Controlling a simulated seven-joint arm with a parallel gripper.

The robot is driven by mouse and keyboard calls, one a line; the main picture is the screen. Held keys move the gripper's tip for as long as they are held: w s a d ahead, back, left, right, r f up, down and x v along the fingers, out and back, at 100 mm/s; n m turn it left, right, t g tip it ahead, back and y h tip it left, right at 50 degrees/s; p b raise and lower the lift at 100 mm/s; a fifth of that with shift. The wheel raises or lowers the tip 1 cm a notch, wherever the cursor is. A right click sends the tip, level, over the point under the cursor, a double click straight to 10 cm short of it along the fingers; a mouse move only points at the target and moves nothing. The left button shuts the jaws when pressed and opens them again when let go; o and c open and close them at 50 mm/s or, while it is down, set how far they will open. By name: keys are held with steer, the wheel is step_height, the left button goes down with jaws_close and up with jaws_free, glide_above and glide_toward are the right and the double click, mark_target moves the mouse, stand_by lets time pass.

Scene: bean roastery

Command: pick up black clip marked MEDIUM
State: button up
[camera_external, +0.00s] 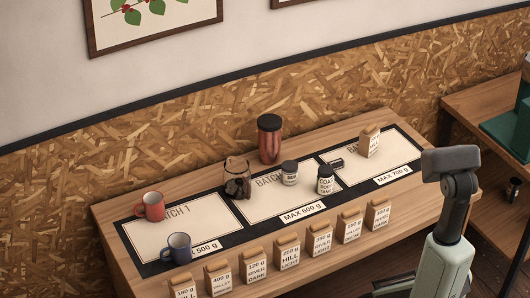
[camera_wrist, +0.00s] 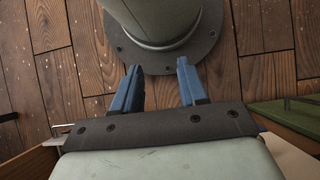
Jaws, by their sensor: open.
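A small black object (camera_external: 336,163), which looks like a clip, lies near the line between the middle and right panels of the mat. Its marking is too small to read. My gripper (camera_wrist: 158,66) shows in the wrist view with its two blue fingers apart and nothing between them. It points down at the wooden floor and my own base, away from the table. The clip does not show in the wrist view, and my fingers cannot be made out in the external view.
A tall copper canister (camera_external: 269,140) stands behind. Several bags (camera_external: 287,252) line the front.

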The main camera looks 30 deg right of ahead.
steer(key=shift+o, duration=1.2)
steer(key=shift+d, duration=0.1)
